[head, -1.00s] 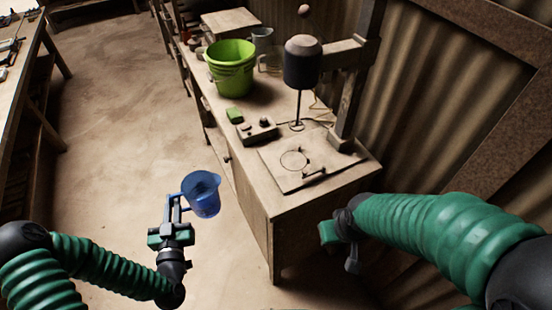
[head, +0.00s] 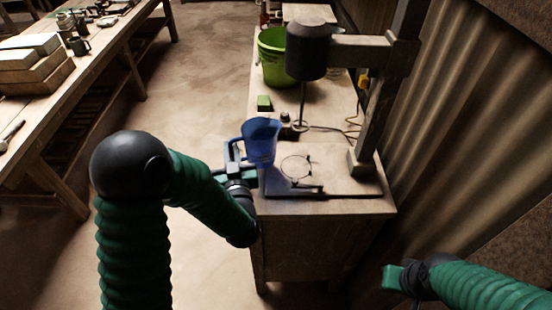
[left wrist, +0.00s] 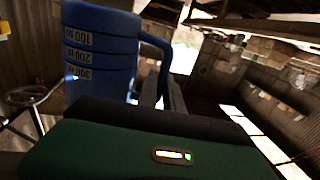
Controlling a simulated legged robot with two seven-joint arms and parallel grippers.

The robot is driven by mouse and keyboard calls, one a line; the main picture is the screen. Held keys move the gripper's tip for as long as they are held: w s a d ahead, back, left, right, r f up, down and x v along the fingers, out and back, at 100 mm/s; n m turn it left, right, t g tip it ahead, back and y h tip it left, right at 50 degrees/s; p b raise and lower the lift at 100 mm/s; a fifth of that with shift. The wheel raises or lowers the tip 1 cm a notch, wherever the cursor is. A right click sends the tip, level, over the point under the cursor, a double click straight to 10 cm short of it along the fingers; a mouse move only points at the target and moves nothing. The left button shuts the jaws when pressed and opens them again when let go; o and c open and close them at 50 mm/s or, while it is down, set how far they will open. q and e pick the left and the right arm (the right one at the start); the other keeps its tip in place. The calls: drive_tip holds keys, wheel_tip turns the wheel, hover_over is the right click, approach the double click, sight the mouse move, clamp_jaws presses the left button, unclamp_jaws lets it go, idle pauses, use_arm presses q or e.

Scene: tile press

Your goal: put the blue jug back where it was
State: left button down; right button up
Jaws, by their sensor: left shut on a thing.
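The blue jug (head: 261,141) is held by my left gripper (head: 238,158), which is shut on its handle side. In the head view the jug looks upright, in front of the near left part of the press bench. Whether it touches the bench top cannot be told. In the left wrist view the jug (left wrist: 100,50) shows its volume marks, with the handle between the fingers (left wrist: 168,92). A ring outline (head: 297,167) is on the board on the bench, just right of the jug. My right gripper (head: 393,278) is at the lower right, away from the bench; its fingers are unclear.
The bench (head: 325,232) carries a press with a dark head (head: 307,50) and a thin rod above the board. A green bucket (head: 272,62) and a small green block (head: 264,103) stand farther back. A corrugated wall (head: 450,120) closes the right side. Another workbench (head: 100,62) stands at left.

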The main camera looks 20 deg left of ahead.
sight(271, 158)
use_arm(q)
drive_tip(key=d, duration=0.3)
drive_tip(key=w+d, duration=0.1)
drive_tip(key=d, duration=0.2)
drive_tip(key=w+d, duration=0.1)
drive_tip(key=d, duration=0.2)
drive_tip(key=shift+w+d+r, duration=0.1)
drive_tip(key=shift+w, duration=0.1)
drive_tip(key=shift+d, duration=0.1)
drive_tip(key=f, duration=0.2)
drive_tip(key=f+b, duration=0.1)
drive_tip(key=shift+w+d+f, duration=0.2)
drive_tip(key=shift+f, duration=0.15)
drive_tip(key=shift+d, duration=0.35)
drive_tip(key=c, duration=1.7)
unclamp_jaws()
drive_tip(key=shift+c, duration=0.2)
drive_tip(key=shift+o, duration=1.1)
drive_tip(key=shift+a, duration=0.2)
